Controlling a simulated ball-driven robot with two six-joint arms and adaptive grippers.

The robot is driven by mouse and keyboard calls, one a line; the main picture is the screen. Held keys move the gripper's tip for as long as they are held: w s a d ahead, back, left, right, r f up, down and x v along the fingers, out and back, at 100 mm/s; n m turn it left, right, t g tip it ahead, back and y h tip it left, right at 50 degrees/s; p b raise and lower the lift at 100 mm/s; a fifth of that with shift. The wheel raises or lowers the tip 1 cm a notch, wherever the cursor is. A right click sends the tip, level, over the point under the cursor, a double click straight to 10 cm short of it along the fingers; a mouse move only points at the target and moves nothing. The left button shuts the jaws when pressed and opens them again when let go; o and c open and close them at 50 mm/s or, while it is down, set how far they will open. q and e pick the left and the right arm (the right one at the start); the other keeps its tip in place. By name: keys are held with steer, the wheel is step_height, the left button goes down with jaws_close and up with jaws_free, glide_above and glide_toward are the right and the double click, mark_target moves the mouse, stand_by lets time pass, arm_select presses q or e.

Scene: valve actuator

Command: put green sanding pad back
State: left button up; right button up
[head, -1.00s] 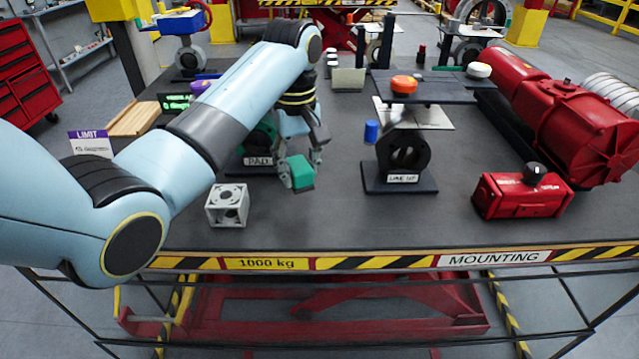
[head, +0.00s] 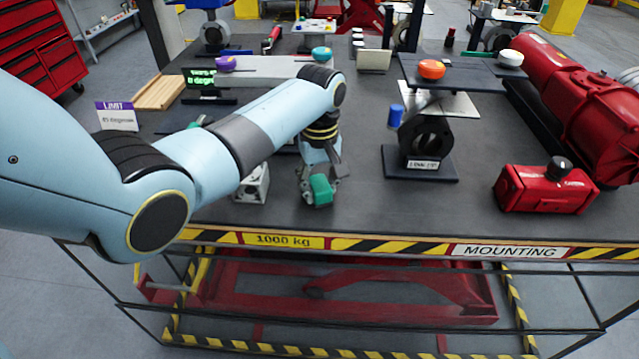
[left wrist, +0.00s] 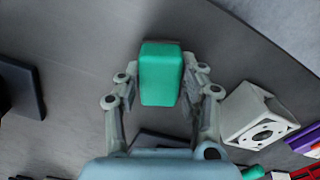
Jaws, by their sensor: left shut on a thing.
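The green sanding pad (head: 321,189) is held in my left gripper (head: 318,192), above the dark table near its front edge. In the left wrist view the green pad (left wrist: 160,73) sits between the two fingers of the left gripper (left wrist: 158,92), which is shut on it. The pad's dark stand, seen earlier behind the gripper, is mostly hidden by my left arm in the head view. My right gripper is not in view.
A grey fan-like block (head: 251,185) stands just left of the gripper; it also shows in the left wrist view (left wrist: 257,115). A black valve stand (head: 425,140) is to the right, and a red box (head: 545,187) farther right. The table front between them is clear.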

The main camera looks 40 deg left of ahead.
mark_target(319, 184)
arm_select(q)
steer(key=shift+f, duration=0.1)
steer(key=o, duration=0.9)
steer(key=shift+c, duration=0.2)
steer(key=o, duration=0.3)
steer(key=shift+s, duration=0.1)
steer(key=shift+o, duration=0.2)
steer(key=shift+r, duration=0.45)
step_height(319, 184, up, 12)
steer(key=shift+f, duration=0.25)
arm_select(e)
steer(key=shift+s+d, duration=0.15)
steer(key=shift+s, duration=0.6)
arm_select(q)
steer(key=shift+f, duration=0.1)
